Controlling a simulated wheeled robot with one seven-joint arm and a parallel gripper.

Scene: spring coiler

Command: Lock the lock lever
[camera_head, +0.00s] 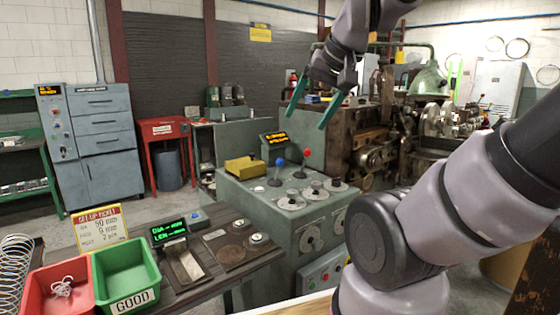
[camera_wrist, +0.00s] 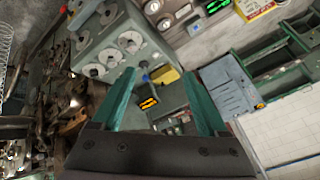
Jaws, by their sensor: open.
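The green-grey console (camera_head: 262,215) stands mid-picture in the head view. On its top are a lever with a blue knob (camera_head: 279,162) and a lever with a red knob (camera_head: 307,153); no label shows which is the lock lever. The red-knobbed one stands upright. My gripper (camera_head: 305,123) is open and empty, its green fingers pointing down above and behind the levers, apart from them. In the wrist view, a blue knob (camera_wrist: 144,65) shows between the fingers of my gripper (camera_wrist: 160,76), farther off. I cannot make out the red knob there.
Round dials (camera_head: 290,201) and a yellow block (camera_head: 244,168) share the console top. An orange-lit display (camera_head: 275,138) stands behind the levers. A brown machine (camera_head: 372,130) stands close at the right. Green (camera_head: 126,277) and red bins (camera_head: 62,290) sit at the front left.

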